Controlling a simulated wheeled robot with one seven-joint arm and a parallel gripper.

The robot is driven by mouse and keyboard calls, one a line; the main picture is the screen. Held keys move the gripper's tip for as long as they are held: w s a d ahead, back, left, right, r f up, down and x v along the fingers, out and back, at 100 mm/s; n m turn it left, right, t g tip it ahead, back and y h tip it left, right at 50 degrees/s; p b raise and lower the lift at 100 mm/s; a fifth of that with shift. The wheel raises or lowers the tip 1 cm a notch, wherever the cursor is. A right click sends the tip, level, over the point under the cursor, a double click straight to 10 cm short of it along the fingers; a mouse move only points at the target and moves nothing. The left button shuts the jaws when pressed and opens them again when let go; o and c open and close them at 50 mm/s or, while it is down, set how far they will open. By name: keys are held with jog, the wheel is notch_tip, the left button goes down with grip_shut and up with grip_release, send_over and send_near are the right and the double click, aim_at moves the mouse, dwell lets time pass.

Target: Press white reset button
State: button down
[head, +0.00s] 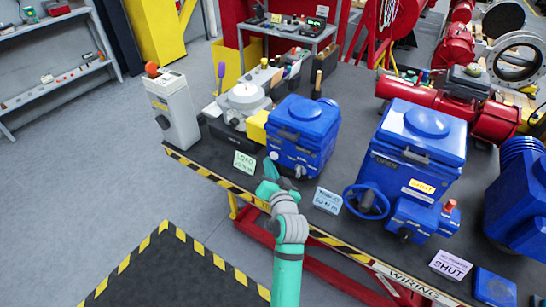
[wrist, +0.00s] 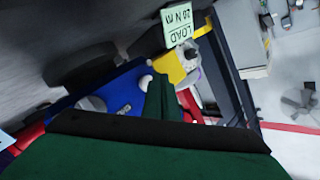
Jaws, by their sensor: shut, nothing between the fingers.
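The left blue actuator box (head: 302,135) stands on the dark bench, with small pale round parts low on its front face. A small white round button (wrist: 146,82) shows in the wrist view on the blue face, just left of my fingertips. I cannot read any label on it. My green gripper (head: 270,168) is shut and empty, just in front of the lower front of that box. It also fills the lower wrist view (wrist: 160,98). I cannot tell whether the fingertips touch the button; the gripper hides part of the box front.
The LOAD card (head: 244,162) stands left of my gripper and a blue-white card (head: 327,200) to the right. A blue handwheel (head: 367,202) and the larger blue actuator (head: 415,150) stand further right. A grey post with an orange knob (head: 172,108) is at the left end.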

jog(key=shift+s+a, duration=0.75)
jog(key=shift+s, duration=0.3)
jog(key=shift+s+a, duration=0.75)
jog(key=shift+s, duration=0.25)
jog(key=s+f+n+h, duration=0.1)
jog(key=s+f, duration=0.3)
jog(key=s, duration=0.3)
jog(key=s+d+f+h, duration=0.1)
jog(key=s+f, duration=0.3)
jog(key=s, duration=0.4)
jog(key=s+f+n, duration=0.1)
jog(key=s+f, duration=0.4)
jog(key=s, duration=0.2)
jog(key=s+r+n, duration=0.1)
jog(key=s+r, duration=0.1)
jog(key=s, duration=0.9)
jog(key=s+r+n, duration=0.2)
jog(key=s, duration=1)
jog(key=shift+s+a+r+n+g+h, duration=0.25)
jog(key=shift+a+r+n+g+h, duration=0.05)
jog(key=shift+a+g, duration=0.15)
